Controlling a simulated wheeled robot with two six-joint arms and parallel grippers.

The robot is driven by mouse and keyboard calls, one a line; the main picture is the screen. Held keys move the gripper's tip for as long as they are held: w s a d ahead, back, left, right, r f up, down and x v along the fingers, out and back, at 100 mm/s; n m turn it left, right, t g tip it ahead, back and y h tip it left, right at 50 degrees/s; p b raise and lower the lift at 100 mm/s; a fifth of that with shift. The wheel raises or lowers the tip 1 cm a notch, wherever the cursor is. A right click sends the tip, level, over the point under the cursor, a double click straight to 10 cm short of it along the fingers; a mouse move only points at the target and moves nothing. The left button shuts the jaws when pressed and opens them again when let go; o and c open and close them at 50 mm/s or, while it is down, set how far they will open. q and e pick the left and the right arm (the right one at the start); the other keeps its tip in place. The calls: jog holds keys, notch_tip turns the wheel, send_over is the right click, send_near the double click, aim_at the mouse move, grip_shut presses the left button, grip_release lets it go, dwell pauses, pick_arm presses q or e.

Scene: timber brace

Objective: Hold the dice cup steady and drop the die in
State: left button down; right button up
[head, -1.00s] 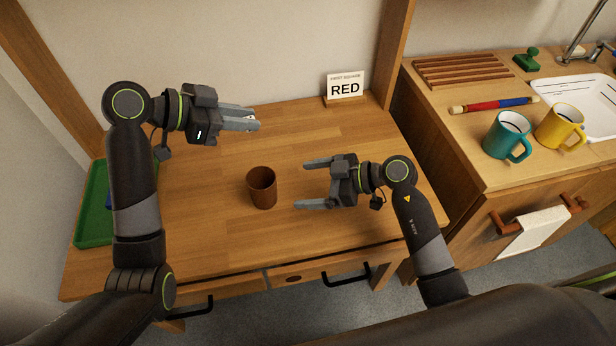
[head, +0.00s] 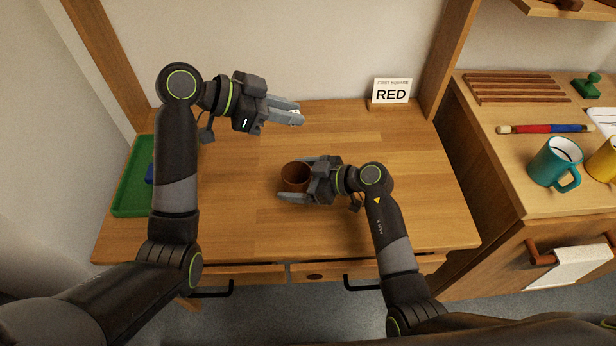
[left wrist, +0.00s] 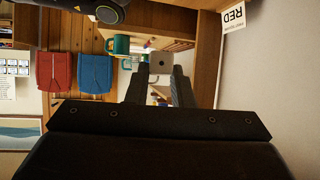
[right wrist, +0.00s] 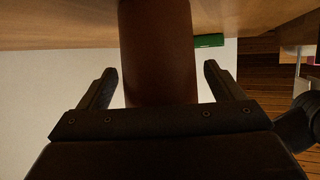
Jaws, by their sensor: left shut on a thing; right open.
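The brown dice cup (head: 295,176) stands upright on the wooden table. My right gripper (head: 297,180) is open with its fingers on either side of the cup. In the right wrist view the cup (right wrist: 158,50) is between the open fingers (right wrist: 158,85), with a gap showing on each side. My left gripper (head: 298,115) is raised above the table, behind the cup in the head view, and is shut on the die (head: 295,122). In the left wrist view the pale die (left wrist: 160,62) with a dark pip is between the fingertips. The cup's inside is mostly shadowed.
A green tray (head: 130,190) with a blue item (head: 149,174) lies at the table's left, partly behind my left arm. A card reading RED (head: 391,91) stands at the back right. A side counter (head: 500,150) holds mugs.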

jog(key=c, duration=1.1)
pick_arm(q)
notch_tip(320, 180, down, 13)
dwell(1.1)
jog(key=shift+r, duration=0.1)
jog(key=c, duration=1.2)
grip_release()
jog(key=v, duration=1.2)
